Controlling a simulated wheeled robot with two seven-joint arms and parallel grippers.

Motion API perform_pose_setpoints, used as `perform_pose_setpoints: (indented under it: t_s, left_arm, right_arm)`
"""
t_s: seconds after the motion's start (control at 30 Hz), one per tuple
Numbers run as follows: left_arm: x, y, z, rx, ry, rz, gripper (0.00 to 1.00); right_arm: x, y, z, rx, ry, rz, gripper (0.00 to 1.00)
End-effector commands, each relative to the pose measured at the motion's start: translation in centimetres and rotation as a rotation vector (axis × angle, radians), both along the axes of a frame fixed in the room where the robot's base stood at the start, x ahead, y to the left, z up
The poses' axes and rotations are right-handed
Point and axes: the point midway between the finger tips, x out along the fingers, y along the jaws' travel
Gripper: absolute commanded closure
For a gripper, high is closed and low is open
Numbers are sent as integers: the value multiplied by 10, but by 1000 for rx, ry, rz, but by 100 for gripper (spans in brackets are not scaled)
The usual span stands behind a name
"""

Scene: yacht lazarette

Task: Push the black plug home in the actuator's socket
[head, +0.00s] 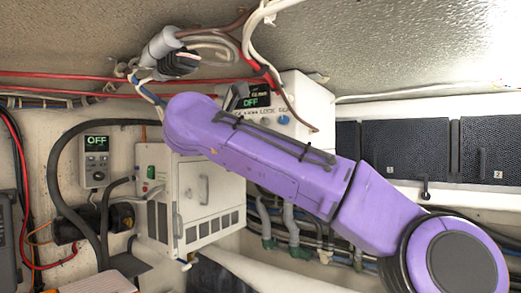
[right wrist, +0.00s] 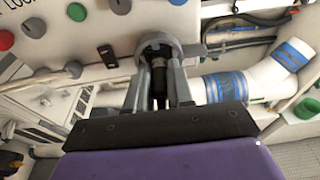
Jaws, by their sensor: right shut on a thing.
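In the right wrist view my right gripper (right wrist: 157,85) is shut on a black plug (right wrist: 158,73), a dark round body between the two grey fingers. A grey ring-shaped part (right wrist: 163,41) stands just beyond the fingertips, in line with the plug. It may be the actuator's socket; I cannot tell how deep the plug sits in it, because the fingers and ring cover the join. In the head view my purple right arm crosses the middle and hides most of its gripper and the plug. My left gripper is not in view.
A white box (head: 308,92) with an OFF display and knobs is close behind my right arm. A white vented cabinet (head: 190,208) stands left of it. A grey cylinder (head: 160,46) with cables hangs above. Red and white cables run near the arm; pipes lie below.

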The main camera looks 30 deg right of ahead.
Motion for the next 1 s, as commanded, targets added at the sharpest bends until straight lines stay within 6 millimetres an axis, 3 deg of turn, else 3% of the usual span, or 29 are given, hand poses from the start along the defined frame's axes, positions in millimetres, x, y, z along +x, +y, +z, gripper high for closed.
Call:
perform_pose_setpoints:
  t_s: [0.13, 0.17, 0.2, 0.23, 0.63, 1.0]
  left_arm:
    - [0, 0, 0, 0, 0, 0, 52]
    - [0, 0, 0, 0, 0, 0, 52]
    - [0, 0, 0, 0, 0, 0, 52]
    - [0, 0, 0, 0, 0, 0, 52]
    - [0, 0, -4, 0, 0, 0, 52]
    - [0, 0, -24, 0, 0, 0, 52]
  right_arm:
    - [0, -1, 2, -3, -2, -1, 100]
    - [0, -1, 2, -3, -2, -1, 69]
    - [0, -1, 2, -3, -2, -1, 56]
    - [0, -1, 2, -2, -2, -1, 49]
    - [-3, 7, 1, -4, -3, 0, 49]
    - [-34, 81, 18, -4, -5, 0, 49]
